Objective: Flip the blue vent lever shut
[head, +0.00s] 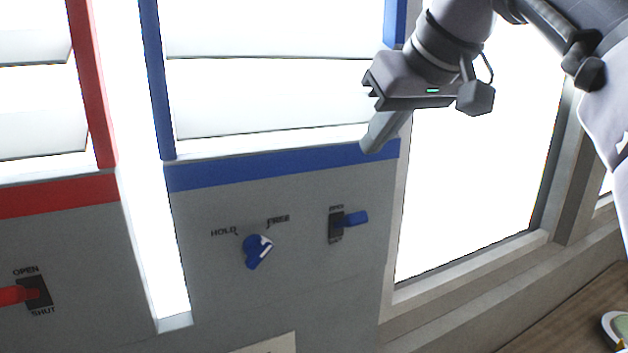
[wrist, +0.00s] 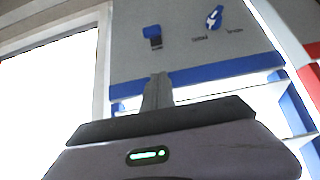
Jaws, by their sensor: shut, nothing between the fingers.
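The blue vent lever (head: 355,218) sticks out from a dark switch plate (head: 336,227) on the grey panel under the blue frame. Small labels sit above and below the plate, too small to read surely. I cannot tell whether the lever is tipped up or down. It also shows in the wrist view as a blue block (wrist: 152,31). My gripper (head: 372,143) is shut and empty, in front of the blue frame's right end, above the lever in the head view and apart from it. Its fingertips (wrist: 160,76) point toward the panel in the wrist view.
A blue knob (head: 257,250) with a white mark sits left of the lever, under HOLD and FREE labels. A red lever (head: 17,295) marked OPEN and SHUT is on the left panel, under a red frame (head: 60,194). A bright window (head: 470,180) is at right.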

